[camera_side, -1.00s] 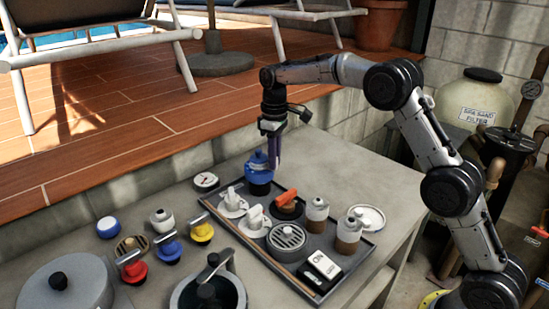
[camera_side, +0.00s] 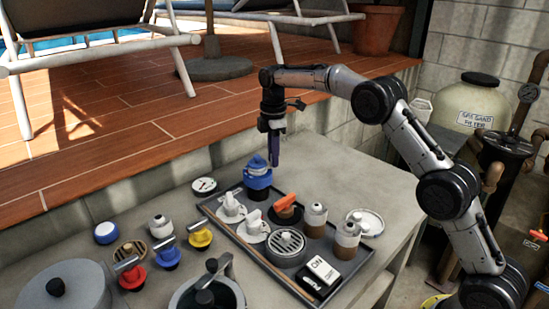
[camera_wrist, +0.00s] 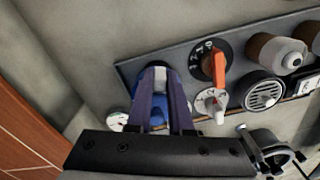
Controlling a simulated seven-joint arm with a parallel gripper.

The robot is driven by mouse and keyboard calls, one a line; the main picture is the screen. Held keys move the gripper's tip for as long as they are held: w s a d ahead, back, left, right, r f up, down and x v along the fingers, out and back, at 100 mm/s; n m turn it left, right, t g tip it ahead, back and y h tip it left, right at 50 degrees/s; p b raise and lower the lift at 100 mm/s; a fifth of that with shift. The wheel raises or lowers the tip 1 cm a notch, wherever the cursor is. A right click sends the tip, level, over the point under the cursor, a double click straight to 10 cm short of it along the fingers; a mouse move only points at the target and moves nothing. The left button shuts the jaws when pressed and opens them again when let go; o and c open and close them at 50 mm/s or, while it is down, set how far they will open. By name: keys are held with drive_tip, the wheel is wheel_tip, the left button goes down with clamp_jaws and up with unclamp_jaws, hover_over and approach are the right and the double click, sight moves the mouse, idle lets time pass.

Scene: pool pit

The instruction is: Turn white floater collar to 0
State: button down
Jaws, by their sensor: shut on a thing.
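Two white fittings, which I take for the white floaters, stand on the grey tray (camera_side: 232,235): one (camera_side: 231,206) at its left end, the other (camera_side: 254,224) nearer the front. A white knob on a pale marked disc shows in the wrist view (camera_wrist: 212,102); I cannot tell which of the two it is. A blue fitting (camera_side: 257,181) with a paler top stands at the tray's far left corner. My gripper (camera_side: 274,163) points down there. In the wrist view its purple fingers (camera_wrist: 163,82) straddle the blue fitting (camera_wrist: 157,113), with a pale part between the tips. Contact is partly hidden.
An orange handle (camera_side: 285,203) on a black numbered dial, brown-and-white bottles (camera_side: 347,238), a round grille (camera_side: 286,244) and an ON box (camera_side: 321,272) crowd the tray. Red (camera_side: 131,276), blue and yellow (camera_side: 200,236) valves stand left. Bench right of the tray is clear.

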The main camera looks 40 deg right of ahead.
drive_tip(key=shift+w+n, duration=0.55)
drive_tip(key=shift+n, duration=0.8)
drive_tip(key=shift+w+n, duration=0.6)
drive_tip(key=shift+n, duration=0.8)
drive_tip(key=shift+w+n, duration=0.55)
drive_tip(key=shift+n, duration=0.8)
drive_tip(key=c, duration=0.8)
unclamp_jaws()
drive_tip(key=shift+r, duration=0.1)
